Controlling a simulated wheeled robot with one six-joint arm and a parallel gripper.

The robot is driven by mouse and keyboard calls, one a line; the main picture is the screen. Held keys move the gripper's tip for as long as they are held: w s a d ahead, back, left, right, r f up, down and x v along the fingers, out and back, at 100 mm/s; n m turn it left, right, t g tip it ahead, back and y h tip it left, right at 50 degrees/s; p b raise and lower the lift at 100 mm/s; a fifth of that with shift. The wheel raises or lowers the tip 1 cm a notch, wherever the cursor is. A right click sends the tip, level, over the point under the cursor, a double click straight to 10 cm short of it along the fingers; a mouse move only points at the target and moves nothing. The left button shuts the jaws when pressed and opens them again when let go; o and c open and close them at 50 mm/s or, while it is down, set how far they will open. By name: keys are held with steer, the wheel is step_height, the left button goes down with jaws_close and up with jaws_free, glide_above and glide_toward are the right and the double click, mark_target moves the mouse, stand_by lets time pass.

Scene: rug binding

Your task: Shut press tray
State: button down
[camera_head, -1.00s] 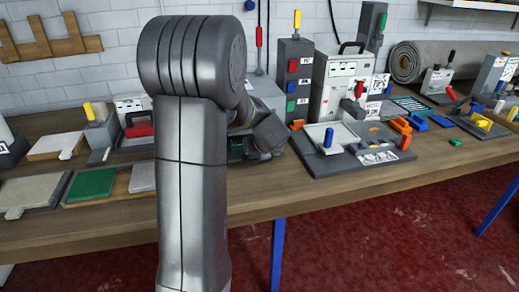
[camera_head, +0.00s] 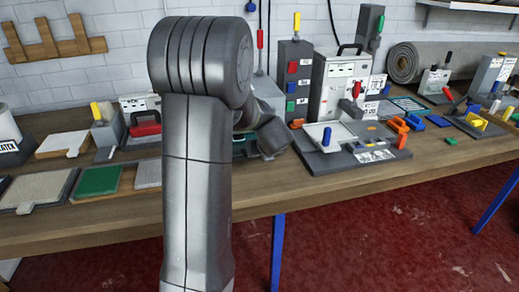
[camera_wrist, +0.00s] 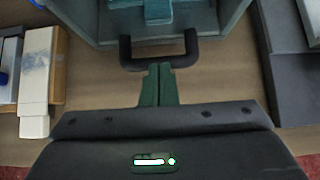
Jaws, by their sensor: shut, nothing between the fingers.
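The press tray (camera_wrist: 226,20) is a grey open-topped box at the top of the wrist view, with a teal block (camera_wrist: 157,10) inside. Its black U-shaped handle (camera_wrist: 131,54) sticks out towards me. My gripper (camera_wrist: 158,68) has its green fingers shut together with nothing between them. The fingertips overlap the middle of the handle's bar in the picture; I cannot tell whether they touch it. In the head view my arm hides the gripper and most of the tray, and only a bit of teal shows behind it. How far out the tray stands is not clear.
The wooden bench (camera_head: 240,199) is crowded. A plate with a blue-handled white block (camera_head: 327,136) stands right of my arm, beside a white machine (camera_head: 338,84). Green (camera_head: 94,181) and grey pads lie to the left. In the wrist view, a pale block (camera_wrist: 38,75) and dark slabs (camera_wrist: 283,60) flank the handle.

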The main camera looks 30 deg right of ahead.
steer(key=v, duration=0.9)
steer(key=shift+w, duration=0.15)
